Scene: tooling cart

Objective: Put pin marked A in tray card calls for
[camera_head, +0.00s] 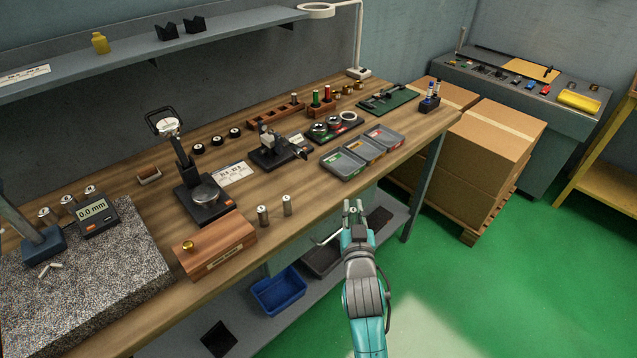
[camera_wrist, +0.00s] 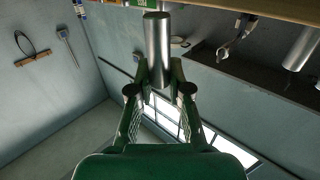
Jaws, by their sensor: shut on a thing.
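My gripper (camera_head: 353,207) is in front of the bench's front edge. In the wrist view its two fingers (camera_wrist: 158,92) are shut on a plain metal pin (camera_wrist: 157,45). No letter on this pin is readable. Two similar pins (camera_head: 263,215) (camera_head: 287,205) stand upright on the bench near its front edge, left of my gripper. Three joined trays lie on the bench beyond my gripper: one with a green label (camera_head: 341,164), one orange (camera_head: 365,149), one red (camera_head: 385,136).
A wooden box (camera_head: 215,248), a gauge stand (camera_head: 207,207) and a small vise-like fixture (camera_head: 275,155) stand on the bench. More pins (camera_head: 68,203) stand by the digital display (camera_head: 96,216). A lower shelf holds a blue bin (camera_head: 279,291). Cartons (camera_head: 495,140) stand at right.

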